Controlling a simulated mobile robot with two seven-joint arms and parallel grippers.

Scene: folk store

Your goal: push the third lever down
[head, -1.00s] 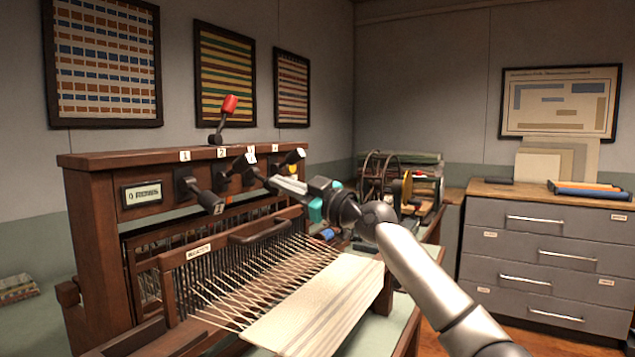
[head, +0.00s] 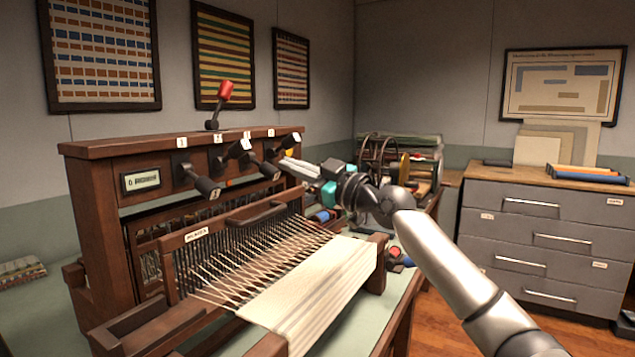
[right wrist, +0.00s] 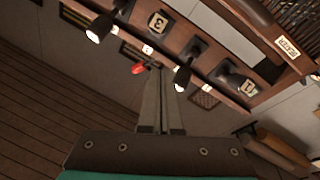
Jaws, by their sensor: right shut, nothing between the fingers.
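The loom's lever panel has a row of dark levers under number tags. The third lever (head: 262,167) slants down to the right, like the first lever (head: 203,186). The second lever (head: 236,149) and fourth lever (head: 287,142) slant up. In the right wrist view, the third lever's end (right wrist: 157,22) shows a 3 and the first lever's end (right wrist: 248,88) shows a 1. My right gripper (head: 285,164) is shut and empty, just right of the third lever's tip; in the right wrist view its fingertips (right wrist: 155,72) look apart from the levers. My left gripper is out of view.
A red-knobbed handle (head: 225,90) stands on top of the loom frame. A winding device (head: 380,160) stands behind the arm, and a grey drawer cabinet (head: 540,235) at right.

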